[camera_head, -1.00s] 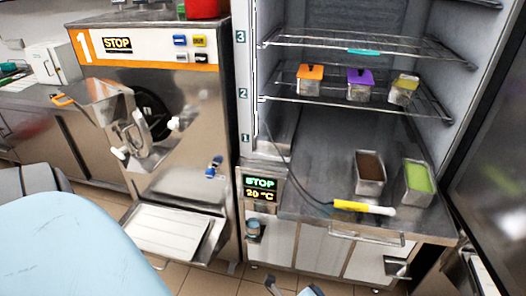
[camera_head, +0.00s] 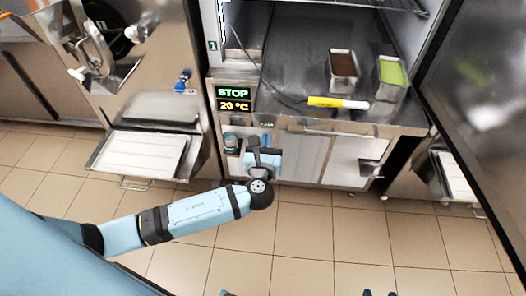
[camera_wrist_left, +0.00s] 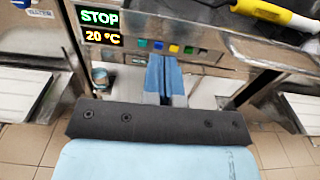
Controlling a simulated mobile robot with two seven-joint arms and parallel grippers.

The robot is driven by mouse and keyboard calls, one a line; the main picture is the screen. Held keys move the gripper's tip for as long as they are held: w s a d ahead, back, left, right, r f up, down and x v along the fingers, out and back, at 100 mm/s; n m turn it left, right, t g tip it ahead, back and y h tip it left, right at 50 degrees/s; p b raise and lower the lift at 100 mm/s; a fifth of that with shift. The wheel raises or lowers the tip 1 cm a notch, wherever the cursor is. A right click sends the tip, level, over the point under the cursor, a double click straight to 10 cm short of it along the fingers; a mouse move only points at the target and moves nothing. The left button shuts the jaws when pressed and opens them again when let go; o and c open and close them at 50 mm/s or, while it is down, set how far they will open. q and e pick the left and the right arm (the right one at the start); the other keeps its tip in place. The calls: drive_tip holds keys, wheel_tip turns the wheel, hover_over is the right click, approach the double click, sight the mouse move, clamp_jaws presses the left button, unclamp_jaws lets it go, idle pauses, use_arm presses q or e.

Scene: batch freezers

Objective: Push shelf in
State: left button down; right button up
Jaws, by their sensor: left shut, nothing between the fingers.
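A flat steel shelf (camera_head: 285,60) forms the floor of the open cabinet, with a bar handle (camera_head: 325,132) along its front. Part of a wire shelf (camera_head: 385,8) shows at the top edge of the head view. My left gripper (camera_head: 264,141) is shut and empty at the cabinet's lower front, just right of the display. In the left wrist view its blue fingers (camera_wrist_left: 164,70) are together in front of the button panel (camera_wrist_left: 172,48). Contact cannot be told. My right gripper is not clearly visible.
A machine with a white tray (camera_head: 140,154) stands left. A dark door (camera_head: 480,90) is at right. The tiled floor (camera_head: 300,235) is clear.

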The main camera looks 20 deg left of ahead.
sight(269, 118)
use_arm(q)
drive_tip(key=x, duration=0.6)
drive_tip(key=shift+w+a+p, duration=0.15)
drive_tip(key=shift+w+p, duration=0.15)
drive_tip(key=shift+w, duration=0.1)
